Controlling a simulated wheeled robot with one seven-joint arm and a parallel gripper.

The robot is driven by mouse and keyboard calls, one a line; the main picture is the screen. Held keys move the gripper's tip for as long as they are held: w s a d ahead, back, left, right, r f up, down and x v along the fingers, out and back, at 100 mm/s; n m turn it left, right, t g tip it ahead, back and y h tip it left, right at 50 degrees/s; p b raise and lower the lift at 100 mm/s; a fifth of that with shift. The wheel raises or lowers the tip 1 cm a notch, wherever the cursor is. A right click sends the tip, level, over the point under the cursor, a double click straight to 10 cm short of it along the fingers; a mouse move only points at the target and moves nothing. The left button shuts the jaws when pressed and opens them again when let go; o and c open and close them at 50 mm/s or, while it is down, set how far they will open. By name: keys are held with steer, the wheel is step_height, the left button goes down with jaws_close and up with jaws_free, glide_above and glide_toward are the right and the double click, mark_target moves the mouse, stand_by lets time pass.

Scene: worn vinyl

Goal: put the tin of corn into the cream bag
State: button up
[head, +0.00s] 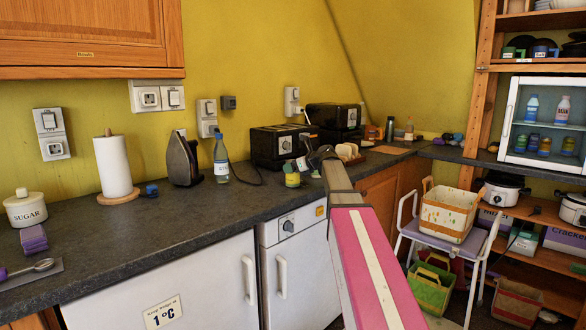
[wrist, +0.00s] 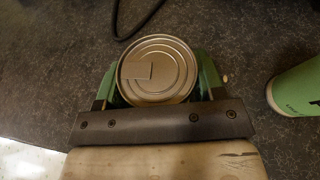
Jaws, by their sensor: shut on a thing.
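The tin of corn (wrist: 157,70) shows its round metal lid in the wrist view, with a ring-pull tab and ridged rings. My gripper (wrist: 157,88) is shut around its sides, with a green finger on each side. In the head view the tin (head: 292,180) looks small and yellow-green at my gripper, above the counter's front part. I cannot tell whether it touches the counter. The cream bag (head: 446,217), with coloured stains and tan handles, stands open on a stool to the right, well apart from the tin.
A green cylinder (wrist: 300,90) stands close right of the tin in the wrist view. Two black toasters (head: 277,146), a blue-capped bottle (head: 221,160) and an iron (head: 182,160) stand on the counter (head: 190,215). A green bag (head: 430,290) and a brown bag (head: 518,302) sit low near the stool (head: 478,240).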

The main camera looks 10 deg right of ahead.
steer(key=o, duration=0.7)
steer(key=shift+f, duration=0.1)
steer(key=o, duration=0.4)
